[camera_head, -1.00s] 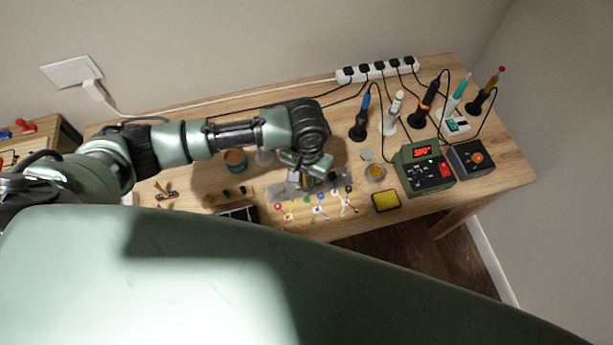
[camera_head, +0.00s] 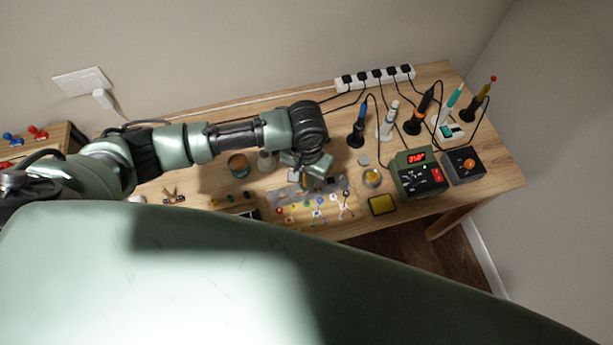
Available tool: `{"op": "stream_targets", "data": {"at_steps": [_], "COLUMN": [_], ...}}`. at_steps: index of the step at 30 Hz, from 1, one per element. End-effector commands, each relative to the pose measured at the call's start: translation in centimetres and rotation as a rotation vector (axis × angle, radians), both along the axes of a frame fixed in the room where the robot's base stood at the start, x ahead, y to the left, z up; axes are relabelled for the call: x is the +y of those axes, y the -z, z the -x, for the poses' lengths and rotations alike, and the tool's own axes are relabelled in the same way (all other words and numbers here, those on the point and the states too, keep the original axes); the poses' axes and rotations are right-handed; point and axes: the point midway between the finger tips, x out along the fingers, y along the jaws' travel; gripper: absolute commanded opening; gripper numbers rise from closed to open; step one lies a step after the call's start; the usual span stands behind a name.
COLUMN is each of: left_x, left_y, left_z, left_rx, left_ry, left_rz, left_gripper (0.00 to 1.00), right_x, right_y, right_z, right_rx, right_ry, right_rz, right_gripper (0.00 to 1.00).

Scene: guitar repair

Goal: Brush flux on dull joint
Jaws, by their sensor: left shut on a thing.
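My left arm reaches in from the left over the workbench (camera_head: 262,99). My left gripper (camera_head: 308,184) points down above a small grey plate (camera_head: 282,196) that bears colourful parts and wires (camera_head: 317,210). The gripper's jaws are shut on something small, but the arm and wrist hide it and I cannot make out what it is. I cannot pick out the dull joint among the small parts. A small round container with yellow contents (camera_head: 372,177) stands just right of the gripper. My right gripper is not in view.
A green soldering station (camera_head: 418,176) and a dark unit with an orange knob (camera_head: 464,165) stand at the right. Several upright tools, including a blue-handled one (camera_head: 359,127), stand behind. A yellow sponge (camera_head: 382,205) lies near the front edge. A power strip (camera_head: 375,78) runs along the back.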

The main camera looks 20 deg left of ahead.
Motion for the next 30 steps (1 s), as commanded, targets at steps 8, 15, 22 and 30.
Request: {"op": "stream_targets", "data": {"at_steps": [8,15,22,30], "left_x": [2.5,4.8,7.0,8.0], "left_y": [-0.6,-1.2,-1.7,-2.0], "left_z": [0.0,0.0,0.0,0.0], "left_rx": [0.001,0.0,0.001,-0.001], "left_ry": [-0.003,-0.003,-0.003,0.0], "left_rz": [-0.002,-0.002,-0.001,0.0], "left_gripper": [0.0,0.0,0.0,0.0], "right_x": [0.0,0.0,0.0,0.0], "right_y": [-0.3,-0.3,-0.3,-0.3], "right_z": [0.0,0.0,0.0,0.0], "right_rx": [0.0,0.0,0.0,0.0], "right_ry": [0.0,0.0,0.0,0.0], "right_rz": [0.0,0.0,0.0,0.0], "right_gripper": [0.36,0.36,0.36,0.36]}}
